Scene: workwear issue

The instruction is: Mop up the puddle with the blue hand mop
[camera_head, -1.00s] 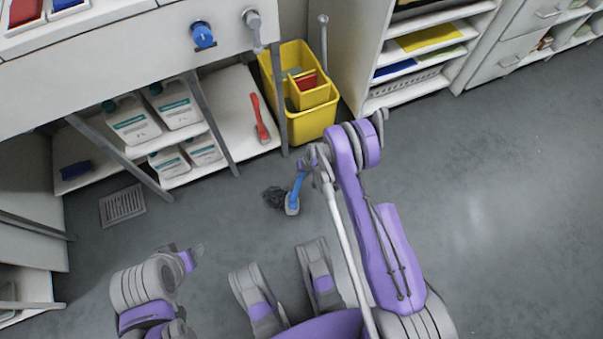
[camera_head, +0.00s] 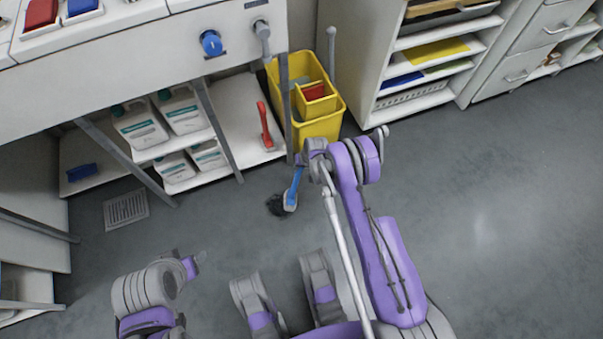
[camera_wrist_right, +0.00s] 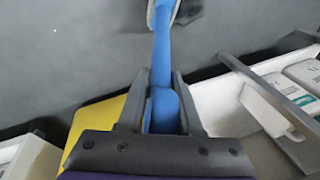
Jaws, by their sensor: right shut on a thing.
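My right gripper (camera_head: 302,160) is shut on the handle of the blue hand mop (camera_head: 296,182). In the right wrist view, the gripper (camera_wrist_right: 160,78) has its two fingers on either side of the blue handle (camera_wrist_right: 162,50). The mop slants down, with its pale grey head at the floor. The puddle (camera_head: 275,206) is a small dark patch on the grey floor. The mop head is at its right side and seems to cover part of it; contact is not clear. My left gripper (camera_head: 198,262) is low at the left, away from the puddle; its jaws are too small to read.
A yellow bucket (camera_head: 325,128) stands just beyond my right gripper. A red-handled brush (camera_head: 265,125) and white jugs (camera_head: 140,127) are on the low shelves under the counter. A floor drain (camera_head: 126,209) lies to the left. The floor at right is clear.

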